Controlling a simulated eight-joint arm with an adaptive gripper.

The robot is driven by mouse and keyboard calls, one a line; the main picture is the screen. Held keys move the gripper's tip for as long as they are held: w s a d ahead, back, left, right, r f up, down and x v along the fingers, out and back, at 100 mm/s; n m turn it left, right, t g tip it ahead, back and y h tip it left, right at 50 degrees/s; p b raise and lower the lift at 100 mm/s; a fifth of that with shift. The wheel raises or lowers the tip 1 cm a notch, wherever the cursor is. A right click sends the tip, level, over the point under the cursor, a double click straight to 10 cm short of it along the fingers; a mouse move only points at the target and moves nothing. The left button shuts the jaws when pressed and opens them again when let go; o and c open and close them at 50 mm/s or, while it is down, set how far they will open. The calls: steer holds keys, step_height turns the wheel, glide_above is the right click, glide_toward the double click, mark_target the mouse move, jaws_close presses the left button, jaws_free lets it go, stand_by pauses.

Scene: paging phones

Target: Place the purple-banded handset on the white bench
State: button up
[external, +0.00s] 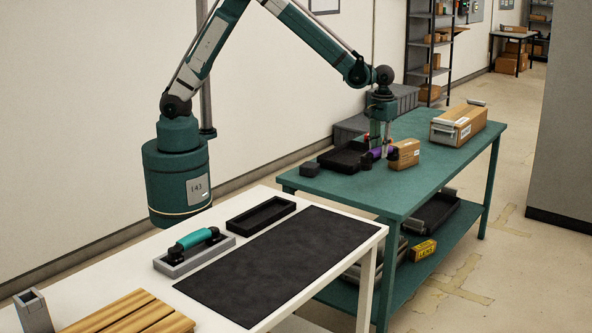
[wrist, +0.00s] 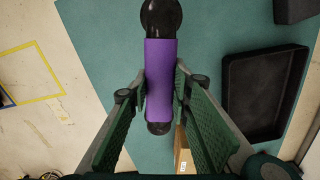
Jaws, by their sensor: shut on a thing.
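The purple-banded handset (wrist: 160,75) has a purple middle and black rounded ends. My gripper (wrist: 162,88) is shut on it, with one finger pad on each side of the purple band. In the external view the handset (external: 377,154) is small and partly hidden by my gripper (external: 380,152), over the far green bench (external: 430,173). I cannot tell whether it touches that bench. The white bench (external: 112,265) stands in the foreground, away from my gripper.
On the white bench are a black mat (external: 280,262), an empty black tray (external: 260,214), a teal-banded handset (external: 193,240) in a grey cradle, and wooden slats (external: 130,315). Near my gripper are a black tray (external: 343,159) and a cardboard box (external: 405,153).

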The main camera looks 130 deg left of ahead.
steer(key=w+d+f+m, duration=0.1)
steer(key=d+m, duration=0.4)
steer(key=d, duration=0.9)
steer(key=w+d+f+m, duration=0.2)
steer(key=d+m, duration=0.3)
steer(key=d, duration=0.9)
steer(key=w+d+f+m+b, duration=0.1)
steer(key=w+d+m, duration=0.2)
steer(key=d, duration=1.1)
steer(key=shift+w+f+m, duration=0.25)
steer(key=shift+w+m, duration=0.1)
steer(key=shift+m, duration=0.75)
steer(key=shift+d, duration=0.15)
steer(key=s+d+r, duration=0.2)
steer(key=s+d, duration=0.1)
steer(key=d, duration=0.3)
steer(key=s+d+r+p, duration=0.1)
steer(key=s+d+r, duration=0.2)
steer(key=d, duration=0.3)
steer(key=shift+s+d+p, duration=0.15)
steer(key=shift+d+p, duration=0.15)
steer(key=shift+d, duration=0.05)
step_height(320, 180, down, 6)
steer(key=shift+b, duration=0.3)
